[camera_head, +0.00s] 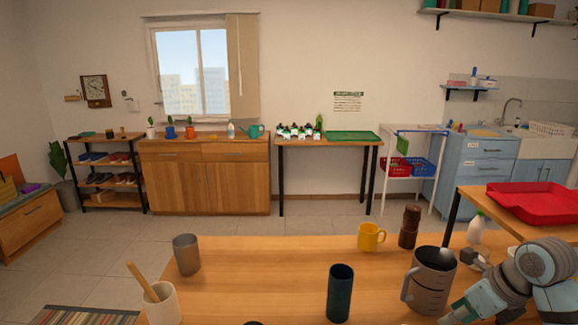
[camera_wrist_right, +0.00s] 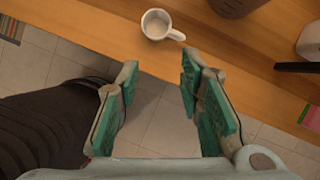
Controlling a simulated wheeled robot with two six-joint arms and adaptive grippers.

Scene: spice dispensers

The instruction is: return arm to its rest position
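My right arm (camera_head: 535,265) comes in at the lower right of the head view, beside the grey pitcher (camera_head: 430,280). My right gripper (camera_wrist_right: 158,70) shows in the right wrist view with its two green-padded fingers spread apart. Nothing is between them; floor tiles show through the gap. A pale mug (camera_wrist_right: 155,24) stands on the wooden table beyond the fingertips, apart from them. My left gripper is not in view.
The near table (camera_head: 280,256) carries a grey cup (camera_head: 186,254), a cream cup (camera_head: 161,303) with a wooden stick, a dark green cylinder (camera_head: 340,293), a yellow mug (camera_head: 370,237) and a brown grinder (camera_head: 410,227). A red tray (camera_head: 535,203) lies at right.

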